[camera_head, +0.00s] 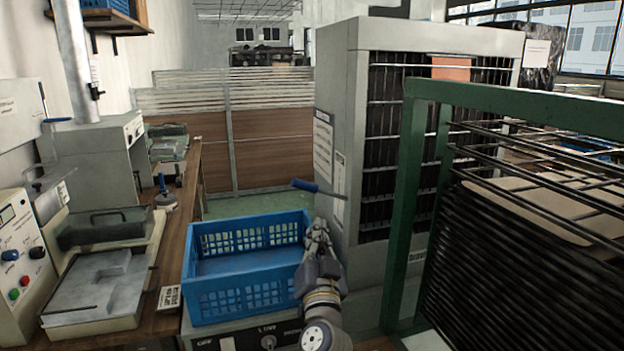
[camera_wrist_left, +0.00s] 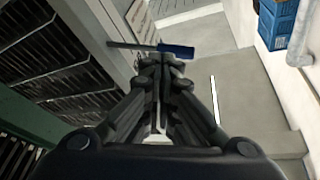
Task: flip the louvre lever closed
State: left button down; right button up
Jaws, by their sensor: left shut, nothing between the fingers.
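The louvre lever (camera_head: 305,185) is a blue-handled lever on a thin metal rod. It sticks out to the left from the side of the tall grey cabinet (camera_head: 345,110), nearly level, with the handle end slightly higher. My left gripper (camera_head: 318,228) is shut and empty, just below the lever and beside the cabinet's side. In the left wrist view the blue handle (camera_wrist_left: 177,51) lies just beyond the closed fingertips (camera_wrist_left: 163,62); I cannot tell whether they touch. My right gripper is not in view.
An empty blue crate (camera_head: 246,295) stands left of my gripper. A green-framed rack (camera_head: 398,215) with trays stands at the right. A wooden bench (camera_head: 180,240) with machines runs along the left. The green floor (camera_head: 255,202) behind the crate is clear.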

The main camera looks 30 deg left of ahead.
pick_arm(q)
notch_tip(320, 180, up, 7)
jog(key=t+y, duration=0.1)
jog(key=t, duration=0.1)
notch_tip(320, 180, up, 5)
jog(key=p, duration=0.5)
send_over(319, 191)
jog(key=s+d, duration=0.2)
jog(key=s, duration=0.1)
jog(key=f, duration=0.1)
jog(key=a+f, duration=0.1)
jog(key=f, duration=0.1)
jog(key=shift+s+a+f, duration=0.2)
jog(key=shift+a+f, duration=0.2)
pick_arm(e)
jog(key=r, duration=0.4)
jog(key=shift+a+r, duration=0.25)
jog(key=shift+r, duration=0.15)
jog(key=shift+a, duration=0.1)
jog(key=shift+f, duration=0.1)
